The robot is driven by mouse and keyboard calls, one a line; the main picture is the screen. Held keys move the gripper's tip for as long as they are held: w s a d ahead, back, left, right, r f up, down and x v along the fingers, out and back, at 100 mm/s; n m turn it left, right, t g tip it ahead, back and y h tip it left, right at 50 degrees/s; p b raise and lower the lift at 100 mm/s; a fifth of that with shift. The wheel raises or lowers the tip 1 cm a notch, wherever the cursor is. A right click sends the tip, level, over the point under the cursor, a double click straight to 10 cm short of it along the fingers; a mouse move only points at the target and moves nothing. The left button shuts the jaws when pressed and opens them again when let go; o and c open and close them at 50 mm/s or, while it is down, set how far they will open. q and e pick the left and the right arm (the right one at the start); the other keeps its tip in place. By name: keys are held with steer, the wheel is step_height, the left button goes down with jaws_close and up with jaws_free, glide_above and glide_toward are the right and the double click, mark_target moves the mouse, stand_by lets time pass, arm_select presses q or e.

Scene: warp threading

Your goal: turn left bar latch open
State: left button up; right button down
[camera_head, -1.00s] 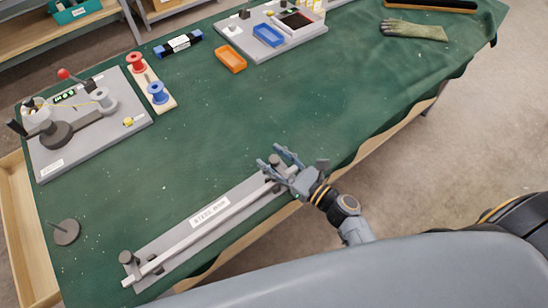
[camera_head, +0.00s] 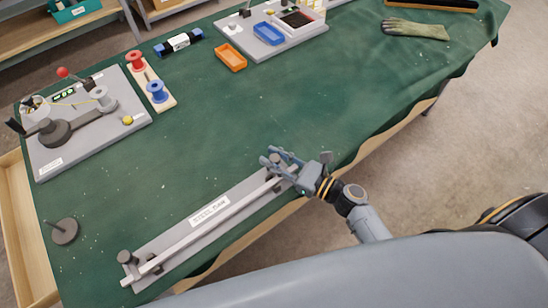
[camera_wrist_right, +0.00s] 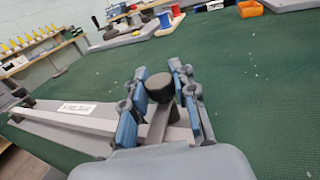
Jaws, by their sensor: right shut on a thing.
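A long pale bar (camera_head: 172,251) lies on a grey base plate (camera_head: 235,197) with a white label, along the table's front edge. A dark round latch knob (camera_head: 126,258) stands at the bar's left end in the head view. My right gripper (camera_head: 274,160) is at the other end, over the second latch. In the right wrist view its blue-padded fingers (camera_wrist_right: 160,88) are on either side of that latch's dark knob (camera_wrist_right: 160,92), shut on it. The fingers partly hide this latch in the head view. My left gripper is not in view.
A grey board (camera_head: 90,140) with a spool and a lever stands at the left, and a round dark disc with a peg (camera_head: 65,232) lies in front of it. An orange tray (camera_head: 230,58) and a blue tray (camera_head: 268,34) are at the back. The middle of the green table is clear.

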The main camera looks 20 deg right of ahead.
steer(key=n+g+y+b, duration=0.1)
steer(key=g, duration=0.1)
steer(key=n+g+y+b, duration=0.1)
steer(key=n+g+y, duration=0.1)
steer(key=shift+w+d+f+n+y, duration=0.1)
steer(key=shift+f+n+y, duration=0.1)
steer(key=shift+n+y, duration=0.1)
steer(key=n+g+y+b, duration=0.1)
steer(key=n+g+b, duration=0.1)
steer(key=g, duration=0.1)
steer(key=n+g+y+b, duration=0.1)
steer(key=n+g+b, duration=0.1)
steer(key=g, duration=0.1)
steer(key=shift+n+g+y, duration=0.3)
steer(key=shift+g+y, duration=0.1)
steer(key=n+g+b, duration=0.3)
steer(key=g, duration=0.2)
steer(key=shift+r+n+g+h+b, duration=0.1)
steer(key=shift+n+g+h+b, duration=0.2)
steer(key=shift+n+g+b, duration=0.75)
steer(key=shift+r+n+g+h+b, duration=0.1)
steer(key=shift+n+g+h+b, duration=0.2)
steer(key=shift+n+g, duration=0.85)
steer(key=shift+g, duration=0.6)
steer(key=shift+m, duration=0.3)
steer(key=c, duration=1)
jaws_free()
steer(key=shift+c, duration=0.2)
